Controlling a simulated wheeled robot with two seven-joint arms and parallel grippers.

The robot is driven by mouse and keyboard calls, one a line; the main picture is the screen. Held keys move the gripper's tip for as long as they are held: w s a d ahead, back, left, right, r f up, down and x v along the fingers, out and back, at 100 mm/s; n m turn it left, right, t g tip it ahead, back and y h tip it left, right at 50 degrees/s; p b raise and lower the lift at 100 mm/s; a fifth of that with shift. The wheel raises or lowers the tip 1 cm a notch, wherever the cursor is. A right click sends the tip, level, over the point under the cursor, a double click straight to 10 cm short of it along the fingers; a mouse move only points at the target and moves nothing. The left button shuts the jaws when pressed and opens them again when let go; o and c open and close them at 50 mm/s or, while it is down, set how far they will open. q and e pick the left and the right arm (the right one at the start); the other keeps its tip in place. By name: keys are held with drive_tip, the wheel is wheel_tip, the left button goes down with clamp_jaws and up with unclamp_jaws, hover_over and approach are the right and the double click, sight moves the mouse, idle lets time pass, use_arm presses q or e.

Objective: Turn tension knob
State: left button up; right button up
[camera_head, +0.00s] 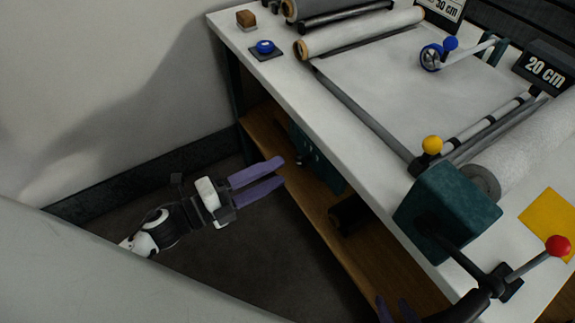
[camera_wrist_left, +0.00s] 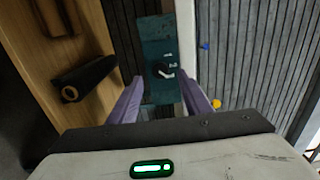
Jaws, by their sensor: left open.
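The tension knob (camera_wrist_left: 162,70) is a dark round knob with a white pointer and small white marks beside it. It sits on a teal panel (camera_wrist_left: 158,33) in the left wrist view. In the head view the teal housing (camera_head: 318,163) shows under the table edge, and the knob is hard to make out there. My left gripper (camera_head: 281,172) has its purple fingers apart and empty, left of the housing. In the left wrist view its fingers (camera_wrist_left: 165,83) stand to either side of the panel, short of the knob. My right gripper (camera_head: 392,300) shows only fingertips at the bottom edge, apart.
The white table (camera_head: 275,75) holds grey rolls (camera_head: 370,32), a teal box (camera_head: 450,210) with a crank and a red ball (camera_head: 558,245). A wooden shelf (camera_head: 300,205) lies below with a dark roll (camera_head: 347,215). Floor left of the shelf is clear.

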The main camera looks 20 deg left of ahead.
use_arm(q)
drive_tip(key=shift+v, duration=2.3)
